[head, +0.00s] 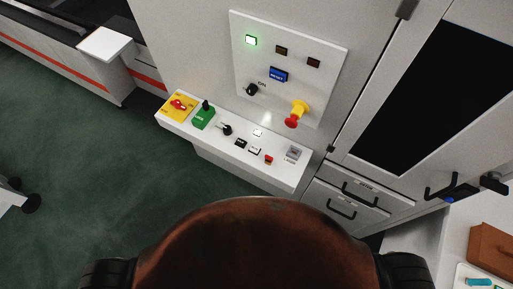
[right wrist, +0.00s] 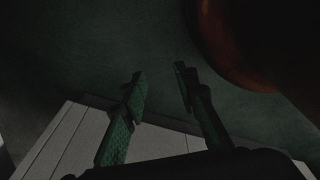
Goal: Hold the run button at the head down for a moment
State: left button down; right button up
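The machine's control panel (head: 326,55) is on the pale wall in the head view, with a sloping control ledge (head: 285,177) below it. The ledge carries a small white button (head: 257,133), a black button (head: 240,142), another white button (head: 254,151) and a red button (head: 268,160). Their labels are too small to read, so I cannot tell which is the run button. My right gripper (right wrist: 160,78) is open and empty in the dark right wrist view, above the floor and a pale slatted surface, away from any button. My left gripper is out of view.
The panel has a lit green lamp (head: 251,40), a blue button (head: 278,74) and a red mushroom button (head: 292,121). Drawers with black handles (head: 342,210) stand right. Green floor lies open left.

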jog(key=shift+w, duration=0.4)
jog(key=s, duration=0.2)
jog(key=s+d, duration=0.1)
jog(key=s, duration=0.1)
jog(key=shift+c, duration=0.2)
jog(key=shift+w+d, duration=0.1)
jog(key=shift+d, duration=0.05)
jog(key=c, duration=0.3)
jog(key=shift+w, duration=0.9)
grip_shut()
jog(key=shift+a, duration=0.2)
jog(key=shift+a, duration=0.1)
jog(key=shift+s+a, duration=0.2)
jog(key=shift+s, duration=0.1)
